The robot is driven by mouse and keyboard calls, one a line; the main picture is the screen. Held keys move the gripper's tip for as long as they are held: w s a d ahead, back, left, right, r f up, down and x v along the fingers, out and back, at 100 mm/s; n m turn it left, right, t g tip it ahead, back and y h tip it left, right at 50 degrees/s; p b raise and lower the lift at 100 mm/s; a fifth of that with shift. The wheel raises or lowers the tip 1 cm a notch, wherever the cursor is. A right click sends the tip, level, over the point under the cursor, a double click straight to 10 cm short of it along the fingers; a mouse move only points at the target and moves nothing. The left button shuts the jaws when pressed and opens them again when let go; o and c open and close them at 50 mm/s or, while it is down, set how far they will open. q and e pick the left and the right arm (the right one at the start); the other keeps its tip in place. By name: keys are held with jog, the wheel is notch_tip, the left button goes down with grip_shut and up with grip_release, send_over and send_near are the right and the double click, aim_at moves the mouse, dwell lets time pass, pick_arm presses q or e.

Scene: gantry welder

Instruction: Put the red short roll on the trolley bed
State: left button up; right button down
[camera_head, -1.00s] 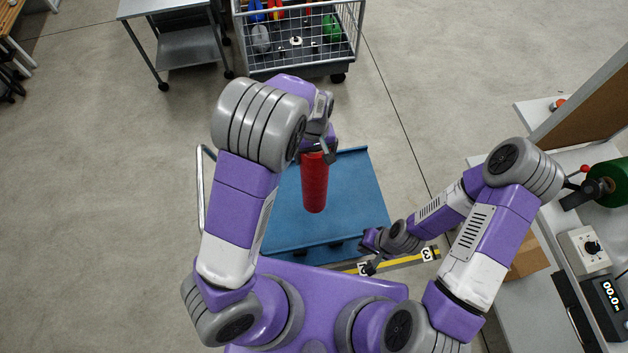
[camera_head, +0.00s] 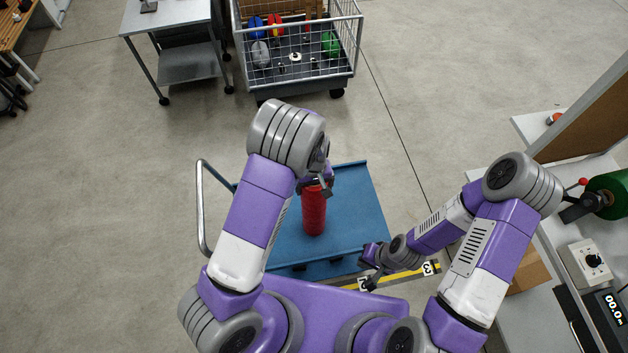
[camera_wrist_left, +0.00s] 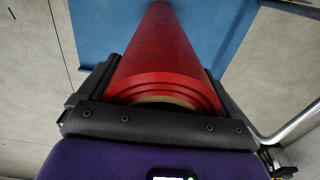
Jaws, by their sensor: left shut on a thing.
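The red short roll (camera_head: 313,212) is upright over the blue trolley bed (camera_head: 358,205) in the head view. My left gripper (camera_head: 317,186) is shut on the roll's upper end. In the left wrist view the roll (camera_wrist_left: 160,60) runs away from between the fingers of the left gripper (camera_wrist_left: 150,100), with the blue bed (camera_wrist_left: 100,25) beyond it. I cannot tell whether the roll's lower end touches the bed. My right gripper (camera_head: 370,268) is near the bed's front right corner, apart from the roll; its fingers are small in view.
The trolley's metal handle (camera_head: 202,215) stands at the bed's left side. A wire cage cart (camera_head: 297,75) and a grey table (camera_head: 185,62) stand at the back. A workbench with a green roll (camera_head: 612,195) is at the right. The bed around the red roll is bare.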

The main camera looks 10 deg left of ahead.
pick_arm(q)
jog(key=shift+d, duration=0.1)
jog(key=o, duration=1.7)
jog(key=shift+o, duration=0.2)
jog(key=shift+s, duration=0.1)
notch_tip(320, 180, up, 12)
